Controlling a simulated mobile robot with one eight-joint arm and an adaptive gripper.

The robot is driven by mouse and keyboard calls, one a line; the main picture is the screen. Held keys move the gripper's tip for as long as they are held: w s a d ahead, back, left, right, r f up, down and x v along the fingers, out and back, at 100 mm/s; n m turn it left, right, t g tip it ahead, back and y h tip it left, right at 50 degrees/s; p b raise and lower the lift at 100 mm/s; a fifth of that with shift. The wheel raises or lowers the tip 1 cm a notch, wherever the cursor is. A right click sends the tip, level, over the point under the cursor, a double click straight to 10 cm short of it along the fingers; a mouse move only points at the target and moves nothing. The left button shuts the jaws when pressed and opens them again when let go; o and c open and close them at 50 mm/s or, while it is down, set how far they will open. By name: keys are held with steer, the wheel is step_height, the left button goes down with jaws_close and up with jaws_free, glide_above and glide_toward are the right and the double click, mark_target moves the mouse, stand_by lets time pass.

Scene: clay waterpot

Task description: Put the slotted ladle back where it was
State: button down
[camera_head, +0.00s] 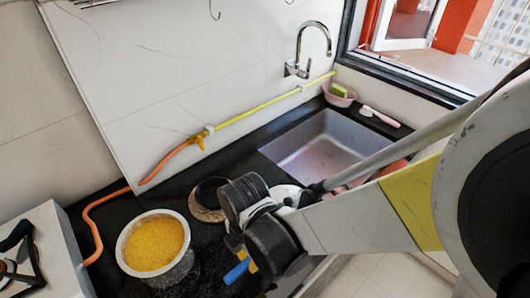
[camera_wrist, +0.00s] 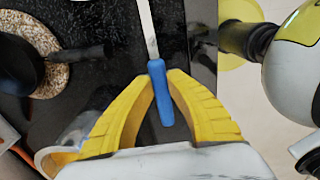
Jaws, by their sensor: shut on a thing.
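My gripper (camera_wrist: 160,80) is shut on the blue handle of a utensil, which I take to be the slotted ladle (camera_wrist: 161,97). In the wrist view its thin metal shaft (camera_wrist: 148,30) runs up and out of the picture, so its head is hidden and I cannot see slots. The yellow fingertips press on both sides of the handle. In the head view my gripper (camera_head: 246,262) is low over the black counter, mostly covered by my wrist, and only a bit of the blue handle (camera_head: 236,273) shows. I cannot tell whether the utensil touches the counter.
A pot of yellow grains (camera_head: 154,243) stands left of my gripper. A dark pan (camera_head: 211,190) sits on a woven mat (camera_wrist: 50,79). The sink (camera_head: 320,150) is behind at the right. A hook (camera_head: 215,10) is on the wall. A stove (camera_head: 40,265) is at lower left.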

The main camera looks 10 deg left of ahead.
steer(key=shift+a+f, duration=0.2)
steer(key=shift+f+b, duration=1.05)
steer(key=shift+f, duration=0.8)
